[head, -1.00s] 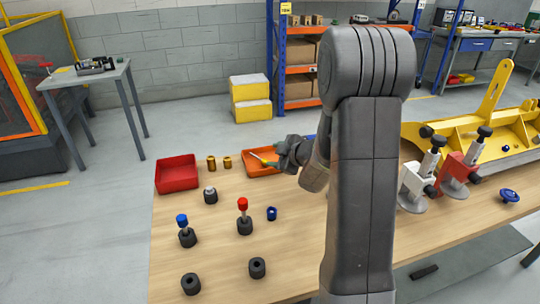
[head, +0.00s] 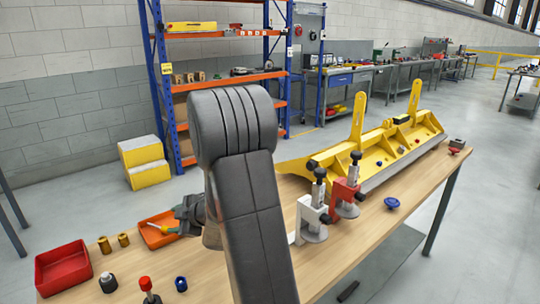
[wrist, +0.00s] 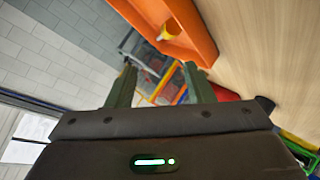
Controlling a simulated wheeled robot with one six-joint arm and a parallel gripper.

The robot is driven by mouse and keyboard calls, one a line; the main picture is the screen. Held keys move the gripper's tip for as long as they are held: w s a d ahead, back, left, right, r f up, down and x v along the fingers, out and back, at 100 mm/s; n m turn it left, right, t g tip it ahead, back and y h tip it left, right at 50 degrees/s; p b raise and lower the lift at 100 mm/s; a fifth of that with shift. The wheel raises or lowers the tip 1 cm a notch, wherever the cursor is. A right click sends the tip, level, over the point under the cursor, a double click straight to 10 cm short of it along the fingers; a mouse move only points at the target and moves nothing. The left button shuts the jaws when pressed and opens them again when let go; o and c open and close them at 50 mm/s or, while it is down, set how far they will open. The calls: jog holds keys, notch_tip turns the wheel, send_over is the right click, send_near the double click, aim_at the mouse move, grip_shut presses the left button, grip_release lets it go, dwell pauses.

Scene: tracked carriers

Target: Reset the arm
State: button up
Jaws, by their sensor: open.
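My arm stands in the middle of the head view, and my gripper (head: 186,213) is small and partly hidden beside the orange tray (head: 148,239) on the wooden table. In the wrist view my gripper (wrist: 160,88) shows two green-grey fingers spread apart with nothing between them. Whether the gripper touches the tray cannot be told.
A red bin (head: 64,270) and two brass cylinders (head: 114,243) stand left of the tray. White and red clamps (head: 345,196), a blue knob (head: 391,202) and a long yellow frame (head: 385,150) occupy the right side. Bare table (head: 375,225) lies at the front right.

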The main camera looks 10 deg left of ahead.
jog(key=x, duration=0.5)
jog(key=shift+a+f, duration=0.1)
notch_tip(320, 180, up, 3)
jog(key=p, duration=0.2)
jog(key=shift+p, duration=0.35)
jog(key=shift+a+r+p, duration=0.1)
jog(key=shift+r+p, duration=1)
jog(key=shift+r, duration=0.3)
